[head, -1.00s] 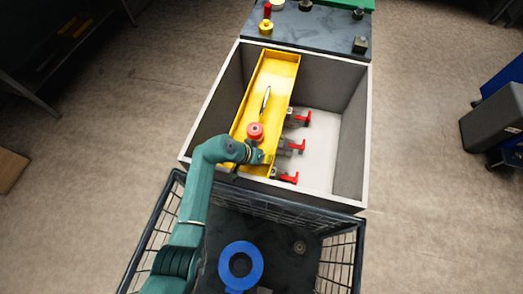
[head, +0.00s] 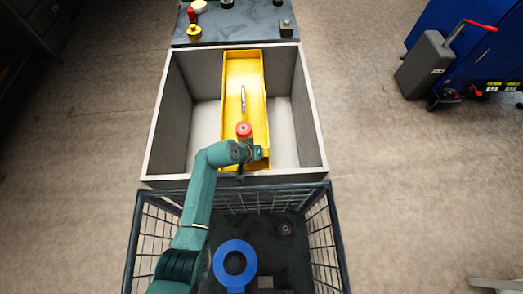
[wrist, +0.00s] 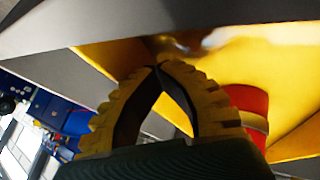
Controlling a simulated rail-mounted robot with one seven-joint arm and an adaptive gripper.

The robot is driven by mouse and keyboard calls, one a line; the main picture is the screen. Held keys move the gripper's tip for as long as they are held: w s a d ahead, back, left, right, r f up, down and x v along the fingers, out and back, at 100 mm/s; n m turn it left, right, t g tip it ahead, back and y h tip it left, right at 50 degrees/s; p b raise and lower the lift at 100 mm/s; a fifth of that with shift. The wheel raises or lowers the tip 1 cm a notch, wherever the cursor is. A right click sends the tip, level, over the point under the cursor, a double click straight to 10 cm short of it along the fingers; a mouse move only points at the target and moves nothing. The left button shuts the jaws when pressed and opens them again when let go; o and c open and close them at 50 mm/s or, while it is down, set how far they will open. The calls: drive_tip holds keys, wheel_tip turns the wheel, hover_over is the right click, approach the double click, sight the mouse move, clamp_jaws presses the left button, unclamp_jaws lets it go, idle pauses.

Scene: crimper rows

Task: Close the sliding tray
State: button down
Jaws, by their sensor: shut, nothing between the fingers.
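The yellow sliding tray (head: 253,68) lies lengthwise across the middle of an open grey box (head: 314,135). Pale floor shows on both sides of it. A silver, narrow object (head: 243,98) and a red-topped object (head: 244,129) are in the tray. My gripper is at the tray's near end; its fingers are hard to make out in the head view. In the wrist view my gripper (wrist: 158,70) has its fingertips together, with nothing between them. The yellow tray (wrist: 115,58) is behind them and a red cylinder (wrist: 248,102) is to the right. I cannot tell whether the fingers touch the tray.
A dark worktop (head: 240,22) with small knobs and pieces adjoins the box's far side. My wire-sided base is at the near side. A grey case (head: 425,68) and a blue cabinet (head: 480,50) stand at the upper right.

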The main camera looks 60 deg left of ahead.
drive_tip(key=s, duration=0.1)
drive_tip(key=s+a, duration=0.2)
drive_tip(key=shift+s+p, duration=0.4)
drive_tip(key=p+v, duration=0.3)
drive_tip(key=v, duration=0.7)
drive_tip(key=shift+w+d, duration=0.1)
drive_tip(key=shift+w, duration=0.05)
